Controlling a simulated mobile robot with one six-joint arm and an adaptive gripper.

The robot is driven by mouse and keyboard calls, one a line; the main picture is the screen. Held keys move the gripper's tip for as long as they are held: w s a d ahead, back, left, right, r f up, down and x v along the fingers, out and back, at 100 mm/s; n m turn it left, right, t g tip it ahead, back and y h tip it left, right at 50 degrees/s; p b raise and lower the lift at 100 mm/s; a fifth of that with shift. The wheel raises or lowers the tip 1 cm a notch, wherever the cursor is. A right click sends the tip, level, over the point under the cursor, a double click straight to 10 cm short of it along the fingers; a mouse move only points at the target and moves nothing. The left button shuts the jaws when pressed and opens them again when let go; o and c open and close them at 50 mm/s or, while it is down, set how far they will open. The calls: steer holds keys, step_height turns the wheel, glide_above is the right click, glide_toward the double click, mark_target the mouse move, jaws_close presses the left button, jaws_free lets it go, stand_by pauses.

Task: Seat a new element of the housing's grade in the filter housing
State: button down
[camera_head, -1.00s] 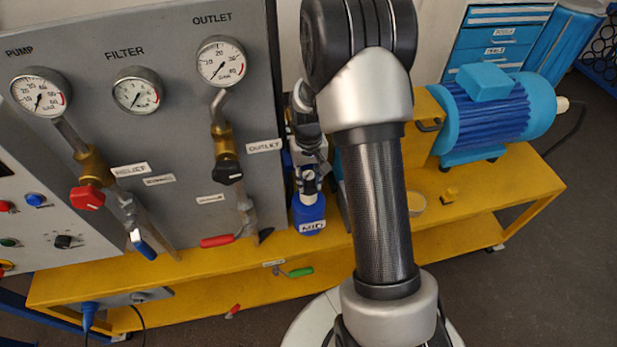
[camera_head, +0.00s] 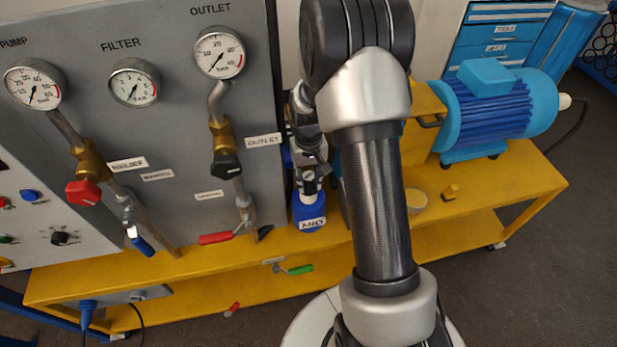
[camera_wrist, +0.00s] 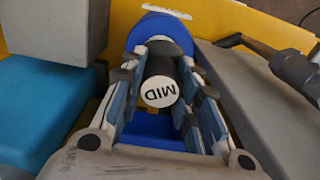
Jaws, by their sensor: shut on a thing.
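The blue housing bowl (camera_head: 309,212) stands on the yellow bench beside the gauge panel, with a white label that seems to read MID. It also shows as a blue round body (camera_wrist: 172,30) in the wrist view. My gripper (camera_wrist: 163,72) is shut on a dark cylindrical element with a white end cap (camera_wrist: 160,92) marked MID. The cap faces the wrist camera, and the blue bowl lies beyond it. In the head view my gripper (camera_head: 310,168) is just above the bowl, partly hidden by its own links. I cannot tell how deep the element's lower end reaches.
The grey panel (camera_head: 150,110) with gauges and valves stands close on the left. A red-handled valve (camera_head: 215,238) lies near the bowl.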

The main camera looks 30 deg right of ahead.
mark_target(308, 190)
steer(key=shift+f+b, duration=1.65)
steer(key=shift+f, duration=0.9)
steer(key=c, duration=1.2)
jaws_free()
steer(key=shift+o, duration=0.2)
steer(key=shift+r, duration=0.1)
step_height(308, 190, up, 12)
steer(key=shift+f, duration=0.1)
